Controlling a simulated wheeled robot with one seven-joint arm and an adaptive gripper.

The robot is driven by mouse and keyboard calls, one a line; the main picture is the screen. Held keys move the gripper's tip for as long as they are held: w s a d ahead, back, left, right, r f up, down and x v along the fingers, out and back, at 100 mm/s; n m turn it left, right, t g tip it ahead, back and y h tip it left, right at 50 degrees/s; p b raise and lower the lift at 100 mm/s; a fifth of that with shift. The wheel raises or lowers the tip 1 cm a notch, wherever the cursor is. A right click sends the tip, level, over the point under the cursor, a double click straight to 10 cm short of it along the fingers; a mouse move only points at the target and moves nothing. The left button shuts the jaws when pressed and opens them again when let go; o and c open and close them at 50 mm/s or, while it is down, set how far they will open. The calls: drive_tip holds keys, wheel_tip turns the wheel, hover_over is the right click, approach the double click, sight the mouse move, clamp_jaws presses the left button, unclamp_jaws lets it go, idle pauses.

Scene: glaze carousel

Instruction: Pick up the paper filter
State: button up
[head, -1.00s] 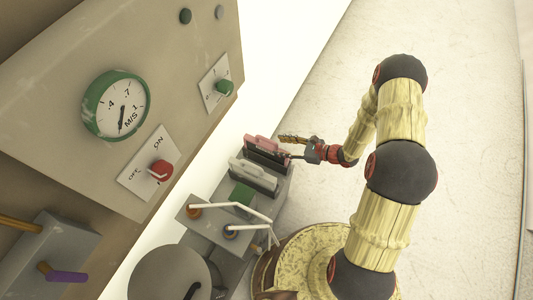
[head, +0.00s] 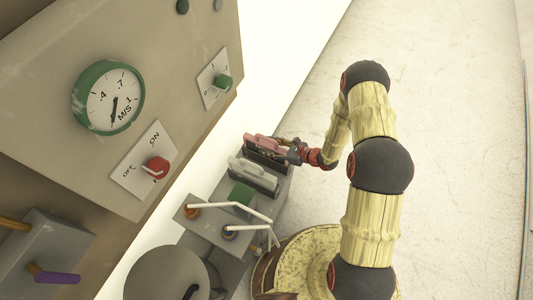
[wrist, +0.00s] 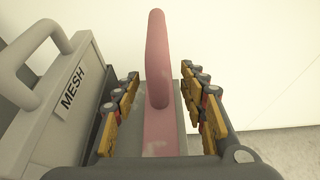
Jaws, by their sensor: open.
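A pink filter with an upright handle (head: 262,142) stands in a dark slot on the grey unit in the head view. No label on it can be read, so I take it as the paper filter. In the wrist view the pink handle (wrist: 157,60) rises between the two fingers of my gripper (wrist: 160,77). The fingers are open, with a gap on each side of the handle. In the head view my gripper (head: 291,149) is at the right end of the pink filter, partly overlapping it.
A grey filter marked MESH (wrist: 70,88) stands close on the left of my gripper; it also shows in the head view (head: 254,173). Two white levers (head: 228,208) and a green block (head: 242,194) are nearby. A wall panel with a gauge (head: 108,100) stands left. The floor right is clear.

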drive_tip(key=c, duration=0.3)
drive_tip(key=c, duration=0.7)
clamp_jaws()
